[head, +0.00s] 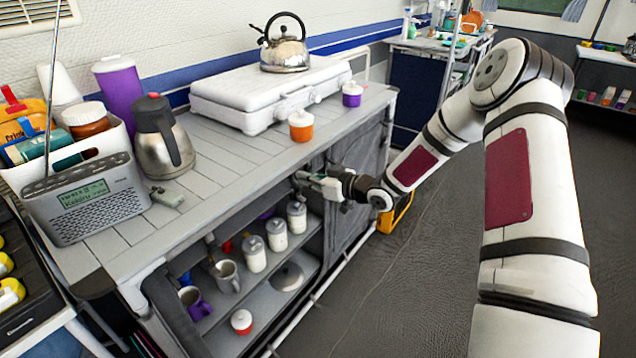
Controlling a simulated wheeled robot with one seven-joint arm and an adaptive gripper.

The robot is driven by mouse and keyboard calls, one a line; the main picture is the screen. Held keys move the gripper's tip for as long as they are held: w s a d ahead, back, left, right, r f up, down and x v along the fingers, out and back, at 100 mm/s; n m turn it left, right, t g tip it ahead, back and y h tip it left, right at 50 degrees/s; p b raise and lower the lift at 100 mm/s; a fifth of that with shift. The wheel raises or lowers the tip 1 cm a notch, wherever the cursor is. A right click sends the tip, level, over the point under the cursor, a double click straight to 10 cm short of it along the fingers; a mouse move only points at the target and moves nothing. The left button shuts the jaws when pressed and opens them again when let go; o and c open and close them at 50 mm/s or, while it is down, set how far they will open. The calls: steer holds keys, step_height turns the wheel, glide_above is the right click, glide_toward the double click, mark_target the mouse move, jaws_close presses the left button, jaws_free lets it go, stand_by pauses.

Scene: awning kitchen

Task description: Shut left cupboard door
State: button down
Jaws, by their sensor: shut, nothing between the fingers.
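The grey cupboard under the counter has its left part open, showing shelves (262,305) with cups and jars. A dark upright panel (172,312) stands at the left side of the opening; I cannot tell whether it is the left door or the side wall. A grey door panel (358,185) covers the right part. My gripper (303,178) is shut and empty, just under the counter's front edge, at the upper right of the opening, beside the right panel. I cannot tell whether it touches anything.
The counter (240,160) holds a kettle (285,50) on a white stove (262,90), a steel flask (163,140), a radio (88,200) and an orange-and-white jar (301,126). White jars (277,235) stand inside the opening.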

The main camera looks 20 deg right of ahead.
steer(key=shift+x, duration=0.85)
